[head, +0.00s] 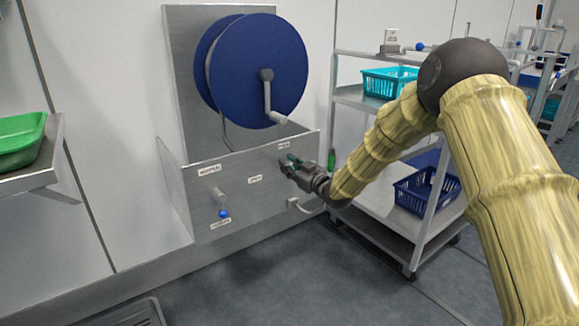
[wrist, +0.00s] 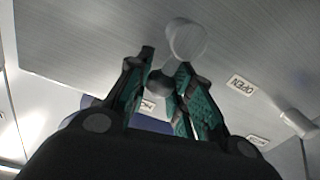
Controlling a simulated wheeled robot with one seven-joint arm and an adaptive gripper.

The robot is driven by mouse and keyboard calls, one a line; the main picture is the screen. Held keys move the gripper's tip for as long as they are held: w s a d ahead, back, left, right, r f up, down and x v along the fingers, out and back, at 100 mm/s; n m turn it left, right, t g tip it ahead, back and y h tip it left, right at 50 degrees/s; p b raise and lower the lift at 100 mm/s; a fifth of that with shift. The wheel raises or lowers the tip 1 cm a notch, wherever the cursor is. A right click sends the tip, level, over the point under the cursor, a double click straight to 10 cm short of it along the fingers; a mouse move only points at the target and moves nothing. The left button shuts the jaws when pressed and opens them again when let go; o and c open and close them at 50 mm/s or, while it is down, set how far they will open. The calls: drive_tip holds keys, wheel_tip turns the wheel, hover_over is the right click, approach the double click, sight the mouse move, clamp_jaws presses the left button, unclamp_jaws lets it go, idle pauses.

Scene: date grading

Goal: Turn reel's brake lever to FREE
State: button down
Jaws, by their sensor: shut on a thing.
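The reel (head: 262,65) is a large dark blue disc with a grey crank, on a metal back plate. Below it is a metal panel (head: 190,200) with small labels. My gripper (head: 289,161) is at the panel's right part, under a small label (head: 283,146) too small to read. In the wrist view my gripper (wrist: 165,75) has its fingers closed about a grey lever (wrist: 187,42) with a rounded hub and knob, which I take for the brake lever. In the head view my gripper hides it. Which marking it points to cannot be told.
A pale handle (head: 218,196) with a blue tip is on the panel's left; it also shows in the wrist view (wrist: 298,123). An "OPEN" label (wrist: 242,85) lies between. A cart (head: 360,210) with baskets stands right. A green tray (head: 20,135) is on a shelf at left.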

drive_tip(key=shift+d+r+p, duration=0.1)
drive_tip(key=shift+p, duration=0.35)
drive_tip(key=shift+w+d+r+m+p, duration=0.1)
drive_tip(key=shift+w+d+m+p, duration=0.1)
drive_tip(key=shift+m+p, duration=0.5)
drive_tip(key=w+d+f+m+p, duration=0.1)
drive_tip(key=f+m+p, duration=0.1)
drive_tip(key=m, duration=0.6)
drive_tip(key=w+d+f+m+p, duration=0.1)
drive_tip(key=d+f+m+p, duration=0.1)
drive_tip(key=m+p, duration=0.3)
drive_tip(key=m, duration=0.4)
drive_tip(key=shift+w+d+f+t, duration=0.25)
drive_tip(key=shift+f+t, duration=0.05)
drive_tip(key=shift+f, duration=0.1)
drive_tip(key=c, duration=1.3)
unclamp_jaws()
drive_tip(key=shift+f, duration=0.1)
drive_tip(key=shift+o, duration=0.5)
drive_tip(key=shift+a, duration=0.1)
